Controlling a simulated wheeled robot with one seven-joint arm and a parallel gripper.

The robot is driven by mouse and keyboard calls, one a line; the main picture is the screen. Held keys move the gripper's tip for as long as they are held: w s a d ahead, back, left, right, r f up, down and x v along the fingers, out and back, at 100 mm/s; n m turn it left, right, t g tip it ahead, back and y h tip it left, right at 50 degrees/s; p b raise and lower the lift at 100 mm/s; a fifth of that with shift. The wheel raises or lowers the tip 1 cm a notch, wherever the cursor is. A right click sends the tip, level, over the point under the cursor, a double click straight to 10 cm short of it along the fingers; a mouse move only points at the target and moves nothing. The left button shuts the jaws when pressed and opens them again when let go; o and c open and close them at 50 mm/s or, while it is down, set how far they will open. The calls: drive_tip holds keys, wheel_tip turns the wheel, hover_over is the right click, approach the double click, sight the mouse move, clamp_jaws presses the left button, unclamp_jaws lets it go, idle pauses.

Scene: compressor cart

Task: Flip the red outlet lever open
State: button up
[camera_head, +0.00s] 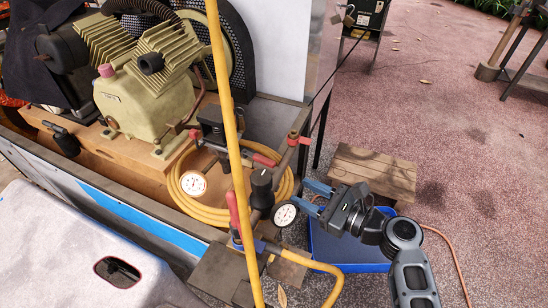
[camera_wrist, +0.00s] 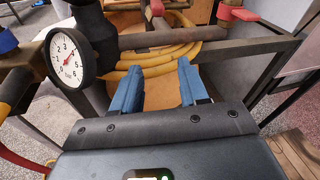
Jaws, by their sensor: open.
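Several red handles show on the pipework. A long red lever (camera_head: 233,213) stands upright beside the black regulator knob (camera_head: 261,188), near the yellow hose fitting. A red grip (camera_head: 264,160) lies above the coiled hose, and a small red handle (camera_head: 299,138) sits at the right pipe end, also in the wrist view (camera_wrist: 238,14). I cannot tell for certain which is the outlet lever. My gripper (camera_head: 303,192) is open and empty, its blue fingers pointing left just right of the gauge (camera_head: 285,214). In the wrist view the fingers (camera_wrist: 158,72) point at the pipe and coiled hose, touching nothing clearly.
The compressor (camera_head: 150,85) stands at upper left in the cart. A yellow hose (camera_head: 232,120) crosses in front of the pipework. A blue bin (camera_head: 345,247) and a wooden crate (camera_head: 375,172) are on the ground by my arm. The paving at right is mostly free.

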sight(275, 164)
drive_tip(key=w+a+r, duration=0.1)
drive_tip(key=a+r+y, duration=0.1)
drive_tip(key=r, duration=0.1)
drive_tip(key=w+a+r+y, duration=0.1)
drive_tip(key=shift+w+a+r+m+g, duration=0.15)
drive_tip(key=shift+w+r+m+g, duration=0.15)
drive_tip(key=shift+m+g, duration=0.1)
drive_tip(key=x, duration=0.7)
drive_tip(key=shift+w+a, duration=0.15)
drive_tip(key=shift+a, duration=0.1)
clamp_jaws()
